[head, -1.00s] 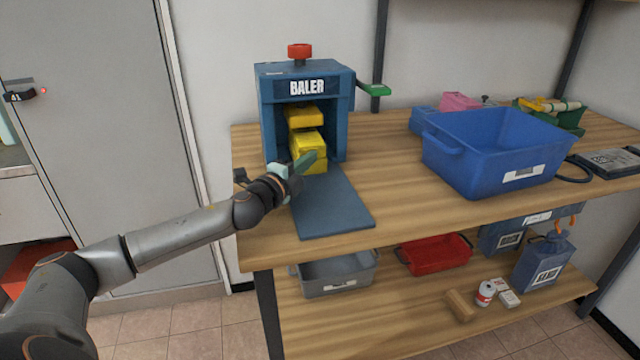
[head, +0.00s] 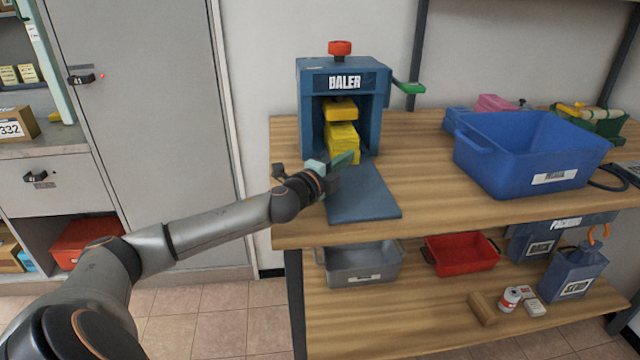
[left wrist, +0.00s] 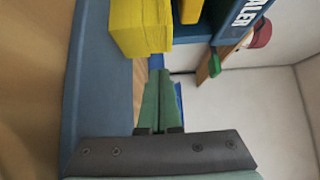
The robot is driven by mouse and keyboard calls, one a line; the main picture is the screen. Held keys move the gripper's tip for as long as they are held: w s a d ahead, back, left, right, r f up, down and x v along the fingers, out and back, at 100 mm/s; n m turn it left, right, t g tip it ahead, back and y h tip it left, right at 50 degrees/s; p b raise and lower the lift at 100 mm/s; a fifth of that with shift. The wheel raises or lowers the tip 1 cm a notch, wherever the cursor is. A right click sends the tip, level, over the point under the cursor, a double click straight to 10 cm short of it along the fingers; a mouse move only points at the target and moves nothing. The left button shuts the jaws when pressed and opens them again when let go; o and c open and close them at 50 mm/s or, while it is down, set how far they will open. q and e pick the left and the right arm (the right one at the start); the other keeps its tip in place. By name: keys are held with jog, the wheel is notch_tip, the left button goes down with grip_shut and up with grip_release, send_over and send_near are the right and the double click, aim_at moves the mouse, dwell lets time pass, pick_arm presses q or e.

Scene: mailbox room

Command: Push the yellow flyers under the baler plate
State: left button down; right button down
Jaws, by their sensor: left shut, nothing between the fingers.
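The yellow flyers (head: 342,146) form a stack inside the mouth of the blue baler (head: 311,115), on its blue base board (head: 362,200). A yellow block, seemingly the baler plate (head: 341,109), hangs above the stack at its rear. My left gripper (head: 347,158) is shut and empty, just in front of the stack, its green fingers overlapping the stack's lower edge in the head view. In the left wrist view the fingers (left wrist: 160,76) point toward the flyers (left wrist: 138,28), beside their near corner; contact is unclear. My right gripper is not in view.
The baler has a red knob (head: 340,48) on top and a green-ended lever (head: 410,88) at its right. A blue bin (head: 530,150) stands farther right on the wooden table (head: 425,175). Bare tabletop lies between them.

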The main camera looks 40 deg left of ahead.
pick_arm(q)
jog(key=s, duration=0.4)
jog(key=s+b, duration=0.1)
jog(key=s, duration=0.1)
jog(key=shift+s+d+f, duration=0.15)
jog(key=shift+s+d, duration=0.05)
jog(key=shift+d, duration=0.1)
jog(key=shift+s+d, duration=0.2)
jog(key=shift+s, duration=1.65)
jog(key=shift+s, duration=0.1)
